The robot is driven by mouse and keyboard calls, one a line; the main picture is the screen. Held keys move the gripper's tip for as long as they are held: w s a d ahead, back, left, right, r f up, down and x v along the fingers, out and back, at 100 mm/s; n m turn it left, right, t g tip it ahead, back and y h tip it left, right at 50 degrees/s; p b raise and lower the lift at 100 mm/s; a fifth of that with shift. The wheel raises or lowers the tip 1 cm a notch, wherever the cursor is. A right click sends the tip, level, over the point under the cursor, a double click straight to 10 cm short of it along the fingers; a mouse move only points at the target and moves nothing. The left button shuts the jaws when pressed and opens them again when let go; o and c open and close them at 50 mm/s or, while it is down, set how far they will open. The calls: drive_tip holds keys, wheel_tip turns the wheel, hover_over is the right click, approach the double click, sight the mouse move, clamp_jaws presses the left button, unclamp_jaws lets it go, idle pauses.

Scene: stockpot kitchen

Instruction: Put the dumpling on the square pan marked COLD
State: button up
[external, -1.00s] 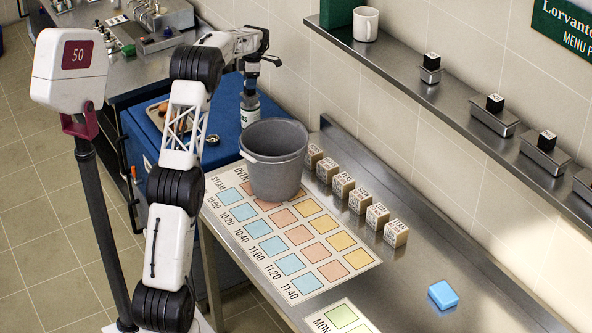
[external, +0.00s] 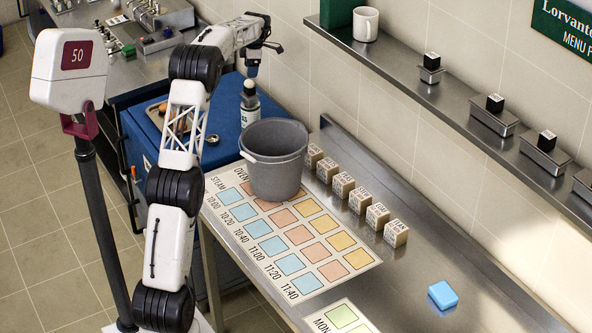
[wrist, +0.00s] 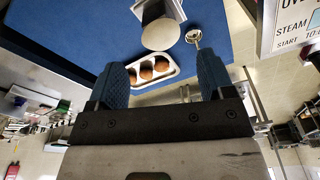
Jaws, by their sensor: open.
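My gripper (external: 253,68) is at the far end of the worktop, above the blue surface; in the wrist view it is open and empty (wrist: 163,64). A light tray (wrist: 175,72) holds brown round pieces (wrist: 146,73). No COLD marking is readable.
A grey bucket (external: 273,165) stands on the chart (external: 290,275) near the gripper. Several labelled blocks (external: 343,185) line the wall side. A blue block (external: 443,294) lies on the steel counter (external: 400,300). A display on a post (external: 75,75) stands left of my arm.

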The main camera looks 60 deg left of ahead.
wheel_tip(320, 180, up, 7)
drive_tip(key=shift+w+d+f, duration=0.15)
drive_tip(key=shift+w, duration=0.2)
drive_tip(key=shift+d, duration=0.1)
idle(0.7)
